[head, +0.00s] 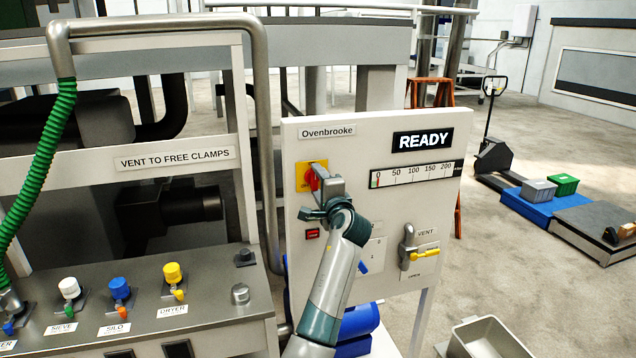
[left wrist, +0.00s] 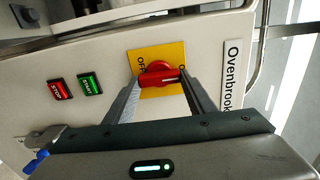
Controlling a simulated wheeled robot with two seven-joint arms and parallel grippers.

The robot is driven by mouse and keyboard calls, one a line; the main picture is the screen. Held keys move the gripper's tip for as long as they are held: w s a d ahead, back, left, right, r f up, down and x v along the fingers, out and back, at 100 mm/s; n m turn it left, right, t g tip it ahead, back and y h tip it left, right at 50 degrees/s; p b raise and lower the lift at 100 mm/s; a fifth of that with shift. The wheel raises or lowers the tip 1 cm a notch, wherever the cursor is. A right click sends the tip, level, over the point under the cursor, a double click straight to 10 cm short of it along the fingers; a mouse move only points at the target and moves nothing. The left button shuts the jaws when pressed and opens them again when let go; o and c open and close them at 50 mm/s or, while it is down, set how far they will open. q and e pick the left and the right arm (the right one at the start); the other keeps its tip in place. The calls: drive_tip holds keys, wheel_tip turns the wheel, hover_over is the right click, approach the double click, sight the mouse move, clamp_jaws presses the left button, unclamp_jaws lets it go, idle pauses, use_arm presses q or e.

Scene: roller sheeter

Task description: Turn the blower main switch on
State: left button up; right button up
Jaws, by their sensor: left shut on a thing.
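The blower main switch is a red rotary knob (left wrist: 160,77) on a yellow plate (left wrist: 174,52) on the white Ovenbrooke panel. In the head view the yellow plate (head: 303,177) is at the panel's upper left, with the knob partly covered by my gripper. My left gripper (left wrist: 163,88) is shut on the knob, one finger on each side. It also shows in the head view (head: 318,181). My right gripper is not in view.
Red STOP (left wrist: 61,88) and green START (left wrist: 91,83) buttons sit close to the switch. The panel also has a READY display (head: 423,139), a gauge (head: 415,173) and a vent valve handle (head: 408,246). A bench with coloured valves (head: 120,290) stands at left.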

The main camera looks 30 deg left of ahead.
use_arm(q)
drive_tip(key=o, duration=1)
drive_tip(key=shift+o, duration=0.2)
drive_tip(key=shift+s+d+f, duration=0.1)
drive_tip(key=shift+s+d, duration=0.15)
drive_tip(key=shift+d, duration=0.1)
drive_tip(key=b+v, duration=0.6)
drive_tip(key=v, duration=1)
drive_tip(key=shift+s+b, duration=0.2)
drive_tip(key=shift+b, duration=0.1)
drive_tip(key=shift+d, duration=0.15)
